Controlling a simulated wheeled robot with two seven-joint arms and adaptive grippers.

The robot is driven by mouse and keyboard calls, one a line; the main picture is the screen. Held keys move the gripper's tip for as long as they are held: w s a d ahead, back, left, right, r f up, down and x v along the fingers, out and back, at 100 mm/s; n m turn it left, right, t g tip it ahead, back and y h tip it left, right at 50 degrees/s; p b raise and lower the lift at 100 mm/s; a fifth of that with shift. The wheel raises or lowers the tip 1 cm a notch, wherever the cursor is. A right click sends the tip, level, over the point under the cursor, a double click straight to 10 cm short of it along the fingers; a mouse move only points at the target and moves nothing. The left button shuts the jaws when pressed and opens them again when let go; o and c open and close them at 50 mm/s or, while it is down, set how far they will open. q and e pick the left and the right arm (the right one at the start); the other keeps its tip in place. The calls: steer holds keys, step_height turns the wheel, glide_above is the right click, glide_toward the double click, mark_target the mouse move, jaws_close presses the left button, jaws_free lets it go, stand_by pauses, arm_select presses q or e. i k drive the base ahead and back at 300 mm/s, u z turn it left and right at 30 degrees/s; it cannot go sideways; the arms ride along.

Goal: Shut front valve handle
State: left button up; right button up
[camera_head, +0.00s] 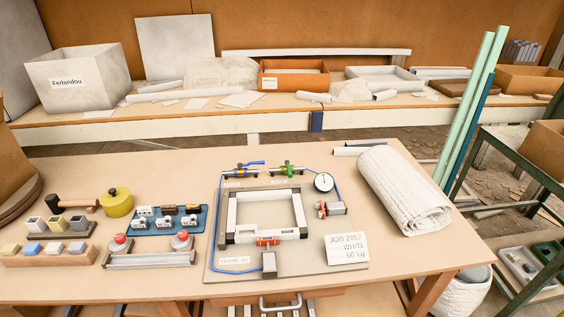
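A grey board (312,262) on the table carries a square white frame (232,210) with pneumatic fittings and blue hose around it. At the back edge are a valve with a blue handle (254,162) and a fitting with green parts (286,168). A small red part (321,209) sits right of the frame, beside a grey block. Another red part (268,241) sits at the frame's front edge. I cannot tell which of these is the front valve handle, or whether it is open or shut. Neither of my grippers is in view.
A round gauge (323,182) and a "JOB 2057" card (346,248) are on the board's right side. A rolled white cloth (404,190) lies farther right. A blue tray of parts (167,220) and two red buttons on a bar (150,260) stand left.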

mark_target(239, 164)
steer(key=z, duration=0.75)
steer(key=i, duration=0.7)
steer(key=u, duration=0.85)
